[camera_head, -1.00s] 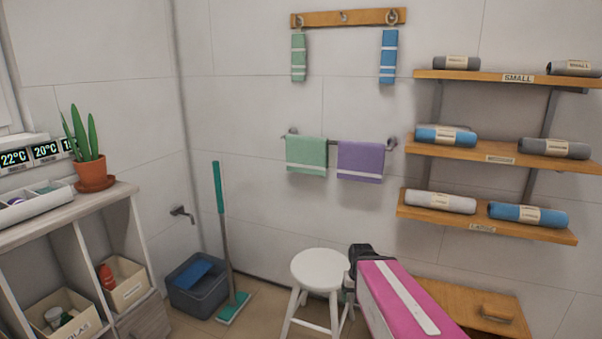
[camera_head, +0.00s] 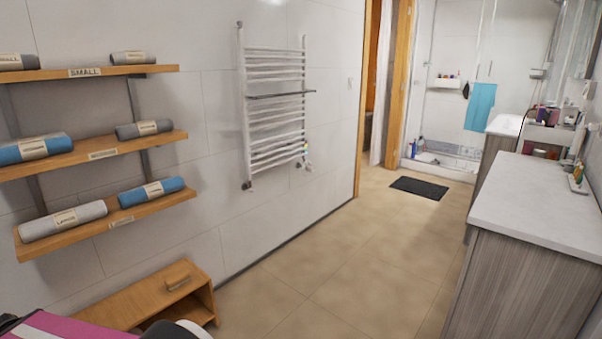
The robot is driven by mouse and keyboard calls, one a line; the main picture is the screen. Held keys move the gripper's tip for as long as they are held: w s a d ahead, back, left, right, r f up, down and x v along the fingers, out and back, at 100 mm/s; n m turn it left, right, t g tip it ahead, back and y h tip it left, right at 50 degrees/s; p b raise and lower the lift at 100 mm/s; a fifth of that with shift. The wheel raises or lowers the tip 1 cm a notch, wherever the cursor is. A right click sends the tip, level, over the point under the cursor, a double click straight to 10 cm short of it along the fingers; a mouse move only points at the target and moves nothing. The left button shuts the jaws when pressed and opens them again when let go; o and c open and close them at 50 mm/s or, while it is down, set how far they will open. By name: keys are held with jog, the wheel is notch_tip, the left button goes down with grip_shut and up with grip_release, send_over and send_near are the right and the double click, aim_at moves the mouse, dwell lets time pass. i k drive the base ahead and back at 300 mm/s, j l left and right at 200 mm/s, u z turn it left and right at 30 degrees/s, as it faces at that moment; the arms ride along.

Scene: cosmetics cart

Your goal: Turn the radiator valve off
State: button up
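A white ladder-type towel radiator (camera_head: 275,98) hangs on the left wall, near the middle of the view. A small valve (camera_head: 306,152) with coloured marks sits at its lower right corner. It is too small to tell its setting. Another fitting (camera_head: 246,185) is at the radiator's lower left corner. My gripper cannot be made out in this view, and nothing of mine is near the radiator.
Wooden shelves (camera_head: 102,152) with rolled towels and a low wooden cabinet (camera_head: 150,296) stand at left. A grey-topped counter (camera_head: 535,205) is at right. The tiled floor (camera_head: 345,262) between them is clear. A dark mat (camera_head: 419,188) lies near the shower.

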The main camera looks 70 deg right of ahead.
aim_at(310, 168)
jog(key=z, duration=2.7)
jog(key=i+z, duration=0.15)
jog(key=i, duration=1.15)
jog(key=i+z, duration=0.15)
jog(key=i, duration=1.15)
